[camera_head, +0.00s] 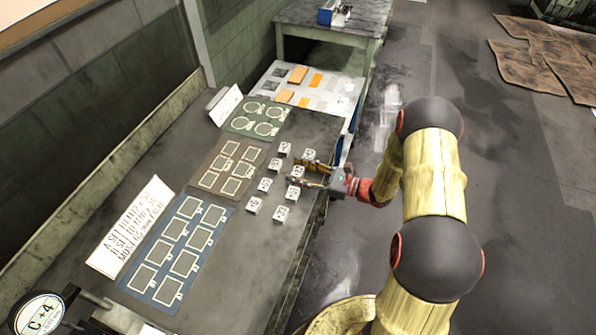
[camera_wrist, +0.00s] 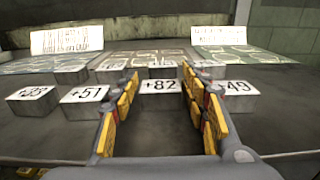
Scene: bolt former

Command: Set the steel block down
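Several small steel blocks with numbered white tops stand on the dark bench. The +82 block (camera_wrist: 160,87) shows between my gripper's fingertips in the wrist view, level with its neighbours and seemingly on the bench. In the head view my gripper (camera_head: 301,173) reaches in from the right, low among the blocks, with its yellow fingers on either side of that block. I cannot tell whether the fingers touch its sides. The +51 block (camera_wrist: 84,95) stands to the left of my fingers and the +49 block (camera_wrist: 240,88) to the right, partly hidden by a finger.
A blue mat (camera_head: 158,284), a brown mat (camera_head: 206,179) and a green mat (camera_head: 240,122) with empty outlines lie left of the blocks. A white sign (camera_head: 130,225) stands behind the blue mat. Bare bench lies in front of the blocks.

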